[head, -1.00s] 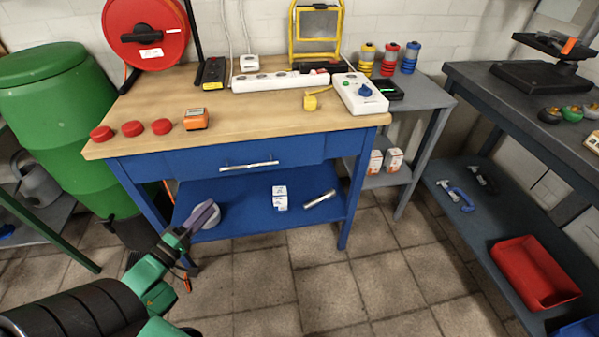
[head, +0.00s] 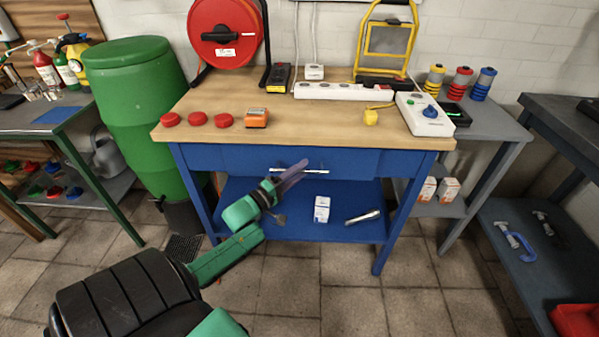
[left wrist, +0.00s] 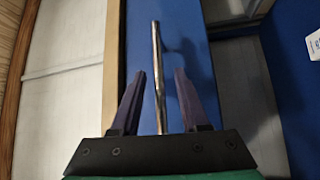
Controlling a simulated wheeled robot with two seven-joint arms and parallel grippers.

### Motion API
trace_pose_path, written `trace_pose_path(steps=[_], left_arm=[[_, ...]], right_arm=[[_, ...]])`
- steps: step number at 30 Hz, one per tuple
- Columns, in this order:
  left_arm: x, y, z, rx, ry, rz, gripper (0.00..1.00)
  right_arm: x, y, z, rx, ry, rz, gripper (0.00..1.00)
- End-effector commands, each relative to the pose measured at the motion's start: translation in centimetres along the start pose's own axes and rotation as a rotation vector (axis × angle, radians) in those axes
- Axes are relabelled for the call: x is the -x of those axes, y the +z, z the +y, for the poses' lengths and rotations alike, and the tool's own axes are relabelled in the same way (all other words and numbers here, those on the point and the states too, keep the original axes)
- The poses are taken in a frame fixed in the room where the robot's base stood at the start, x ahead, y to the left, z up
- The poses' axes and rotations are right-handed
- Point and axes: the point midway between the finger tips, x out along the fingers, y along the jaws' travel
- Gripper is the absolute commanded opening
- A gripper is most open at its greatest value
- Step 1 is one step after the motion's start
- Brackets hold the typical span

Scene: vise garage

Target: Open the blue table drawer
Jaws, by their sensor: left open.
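The blue drawer (head: 352,163) is under the wooden top of the blue table, its front flush with the frame. Its silver bar handle (head: 316,171) is partly hidden behind my left gripper (head: 298,172). The left gripper is raised in front of the drawer. In the left wrist view, the drawer front (left wrist: 196,60) and the handle (left wrist: 158,60) show. The handle runs between the two open purple fingers (left wrist: 159,78), with a gap on each side. I cannot tell whether the fingertips reach past the bar. My right gripper is out of view.
The tabletop (head: 300,125) holds red caps, an orange device, a power strip and a white control box (head: 424,114). The lower blue shelf (head: 285,225) holds a small white box (head: 322,209) and a metal tube. A green barrel (head: 140,110) stands left. Floor in front is clear.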

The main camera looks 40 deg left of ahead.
Motion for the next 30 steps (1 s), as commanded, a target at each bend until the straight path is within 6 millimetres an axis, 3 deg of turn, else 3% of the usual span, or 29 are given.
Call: trace_pose_path(steps=[3,6,7,30], left_arm=[[0.03,0.0,0.01,0.0,0.0,0.0,0.45],[0.04,0.0,0.02,0.0,0.0,0.0,0.07],[0.04,0.0,0.02,0.0,0.0,0.0,0.0],[0.08,0.01,-0.01,0.0,0.0,0.0,0.0]], right_arm=[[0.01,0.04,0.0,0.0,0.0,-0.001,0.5],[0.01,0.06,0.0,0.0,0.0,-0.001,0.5],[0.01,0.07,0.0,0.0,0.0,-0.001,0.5],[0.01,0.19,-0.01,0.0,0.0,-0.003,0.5]])
